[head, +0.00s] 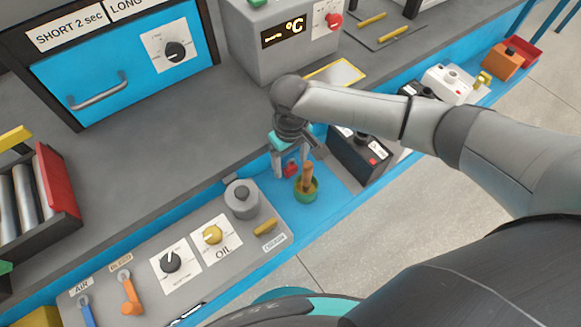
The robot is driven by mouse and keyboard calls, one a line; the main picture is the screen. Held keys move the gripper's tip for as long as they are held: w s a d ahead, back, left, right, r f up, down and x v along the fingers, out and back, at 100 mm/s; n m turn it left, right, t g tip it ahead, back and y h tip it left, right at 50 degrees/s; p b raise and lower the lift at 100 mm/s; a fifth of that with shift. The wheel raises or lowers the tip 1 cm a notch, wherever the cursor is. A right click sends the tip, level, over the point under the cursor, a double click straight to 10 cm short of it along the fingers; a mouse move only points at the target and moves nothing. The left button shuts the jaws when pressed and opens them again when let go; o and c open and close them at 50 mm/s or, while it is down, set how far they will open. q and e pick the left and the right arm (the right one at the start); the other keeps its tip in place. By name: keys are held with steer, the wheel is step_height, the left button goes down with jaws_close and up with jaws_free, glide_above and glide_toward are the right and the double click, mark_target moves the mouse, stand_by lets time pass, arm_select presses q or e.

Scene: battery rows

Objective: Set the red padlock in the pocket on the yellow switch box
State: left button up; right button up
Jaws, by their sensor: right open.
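The small red padlock (291,169) is on the blue strip along the bench's front, partly hidden by my right gripper. My right gripper (290,173) points down over it with its fingers apart, one on each side of the red body. I cannot tell whether the fingers touch it. A plain yellow box (36,317) is cut off at the bottom left corner; I cannot tell whether it is the yellow switch box, and no pocket shows. My left gripper is not in view.
A green pot (305,193) with a brown-handled item stands close beside the right gripper. A black box (358,157) is just right of it. A grey panel (190,285) with knobs and levers lies front left.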

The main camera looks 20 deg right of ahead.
jaws_close()
stand_by(0.4)
steer(key=shift+r, duration=0.1)
